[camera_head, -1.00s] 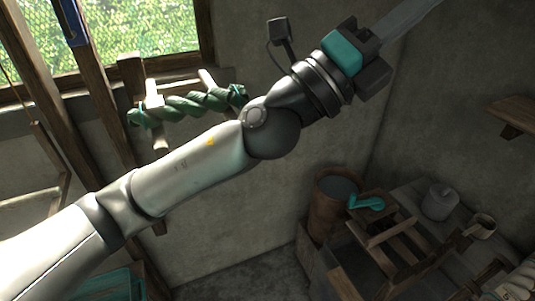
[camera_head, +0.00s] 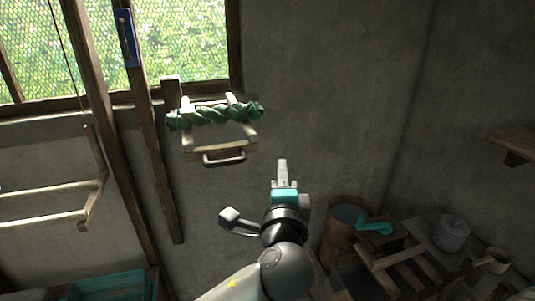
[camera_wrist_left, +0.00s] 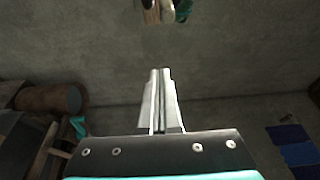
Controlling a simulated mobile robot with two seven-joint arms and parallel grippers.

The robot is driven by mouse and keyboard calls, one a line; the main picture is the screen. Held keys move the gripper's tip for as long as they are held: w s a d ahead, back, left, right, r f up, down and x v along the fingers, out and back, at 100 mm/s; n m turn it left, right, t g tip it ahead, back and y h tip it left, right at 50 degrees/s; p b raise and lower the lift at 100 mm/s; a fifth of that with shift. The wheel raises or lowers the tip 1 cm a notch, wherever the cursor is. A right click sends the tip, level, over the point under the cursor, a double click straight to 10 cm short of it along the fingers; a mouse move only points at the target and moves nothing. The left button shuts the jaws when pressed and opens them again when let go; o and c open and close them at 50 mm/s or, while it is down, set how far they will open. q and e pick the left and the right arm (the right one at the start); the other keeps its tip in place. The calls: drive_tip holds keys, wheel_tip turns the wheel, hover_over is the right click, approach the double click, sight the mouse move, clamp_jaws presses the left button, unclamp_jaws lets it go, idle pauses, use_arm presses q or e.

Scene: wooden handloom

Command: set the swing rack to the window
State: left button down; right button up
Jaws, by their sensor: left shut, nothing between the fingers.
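The swing rack (camera_head: 222,158) is a small pale wooden frame with a metal handle on its front bar, standing out from the wall by a wooden post below the window (camera_head: 180,40). A twisted green skein (camera_head: 215,114) lies across its arms. My left gripper (camera_head: 283,162) is shut and empty, pointing up, to the right of the rack's handle and apart from it. In the left wrist view the shut fingers (camera_wrist_left: 161,73) are in the middle, and a piece of wood with green, likely the rack (camera_wrist_left: 160,11), is cut off at the top edge. My right gripper is not in view.
A dark upright beam with a blue plate (camera_head: 126,38) stands left of the rack. A brown barrel (camera_head: 345,222) and a bench with a grey pot (camera_head: 451,233) are at the lower right. A wall shelf (camera_head: 515,143) is at the right. The wall between is bare.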

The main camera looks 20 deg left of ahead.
use_arm(q)
drive_tip(key=shift+w+a, duration=0.1)
drive_tip(key=shift+w, duration=0.05)
drive_tip(key=w+a+p, duration=0.2)
drive_tip(key=w+a, duration=0.3)
drive_tip(key=w, duration=0.2)
drive_tip(key=shift+w+a, duration=0.15)
drive_tip(key=shift+a, duration=0.2)
idle(0.3)
idle(0.5)
